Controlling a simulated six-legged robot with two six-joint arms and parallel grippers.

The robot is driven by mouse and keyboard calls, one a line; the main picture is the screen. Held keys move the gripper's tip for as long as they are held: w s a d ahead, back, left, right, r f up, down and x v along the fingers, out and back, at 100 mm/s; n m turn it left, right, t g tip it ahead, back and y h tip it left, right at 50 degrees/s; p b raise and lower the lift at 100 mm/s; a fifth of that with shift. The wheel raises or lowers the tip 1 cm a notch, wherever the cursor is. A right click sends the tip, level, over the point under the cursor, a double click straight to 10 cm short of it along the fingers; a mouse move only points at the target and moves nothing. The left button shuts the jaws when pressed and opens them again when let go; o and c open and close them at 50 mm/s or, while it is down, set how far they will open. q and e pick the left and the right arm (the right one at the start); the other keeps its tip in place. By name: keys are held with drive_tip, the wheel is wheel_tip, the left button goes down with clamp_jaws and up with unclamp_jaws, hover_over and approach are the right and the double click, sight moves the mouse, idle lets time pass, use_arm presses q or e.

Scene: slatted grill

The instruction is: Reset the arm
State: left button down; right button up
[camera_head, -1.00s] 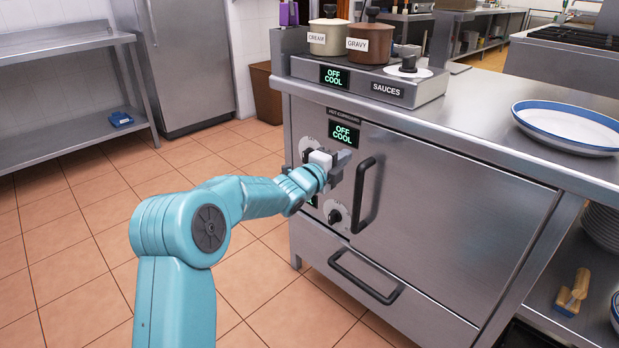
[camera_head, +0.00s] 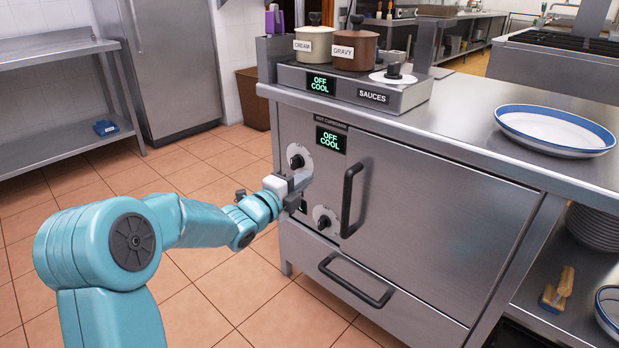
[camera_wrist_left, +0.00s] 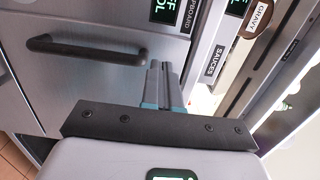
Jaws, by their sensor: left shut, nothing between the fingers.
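My left arm comes in from the left in the head view. Its gripper (camera_head: 301,183) is in front of the left part of the steel hot cupboard (camera_head: 430,220), between the upper knob (camera_head: 296,160) and the lower knob (camera_head: 325,220). The left gripper is shut and empty; its two fingers (camera_wrist_left: 163,88) lie together in the left wrist view. Whether the fingertips touch the cupboard front I cannot tell. The cupboard's display (camera_head: 330,140) reads OFF COOL. My right gripper is not in view.
The cupboard door handle (camera_head: 350,200) and drawer handle (camera_head: 355,282) stick out near the gripper. On top are the sauces unit (camera_head: 372,97) with cream (camera_head: 314,42) and gravy (camera_head: 356,50) pots, and a blue-rimmed plate (camera_head: 556,128). Tiled floor (camera_head: 215,275) to the left is clear.

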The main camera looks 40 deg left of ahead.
use_arm(q)
drive_tip(key=w+d+f+g+h, duration=0.3)
drive_tip(key=d+f+h, duration=0.1)
drive_tip(key=d+f, duration=0.9)
drive_tip(key=s+d+f+n+g, duration=0.2)
drive_tip(key=s+d+f, duration=0.2)
drive_tip(key=d+f, duration=0.3)
drive_tip(key=s+d+f+n+g, duration=0.25)
drive_tip(key=d+f, duration=0.25)
drive_tip(key=f, duration=0.4)
drive_tip(key=s+d+f+n+g, duration=0.25)
drive_tip(key=s+f+n, duration=0.2)
drive_tip(key=s, duration=0.35)
drive_tip(key=s+d+f+n+g, duration=0.2)
drive_tip(key=s+f+n+g, duration=0.3)
drive_tip(key=s, duration=0.4)
drive_tip(key=s+d+f+n+g, duration=0.2)
drive_tip(key=s+f+n, duration=0.1)
drive_tip(key=s+n, duration=0.4)
wheel_tip(320, 180, up, 29)
drive_tip(key=s+m+p, duration=0.1)
drive_tip(key=p, duration=2.8)
drive_tip(key=shift+s+d+r+g+h, duration=0.2)
drive_tip(key=shift+d+g+h, duration=0.1)
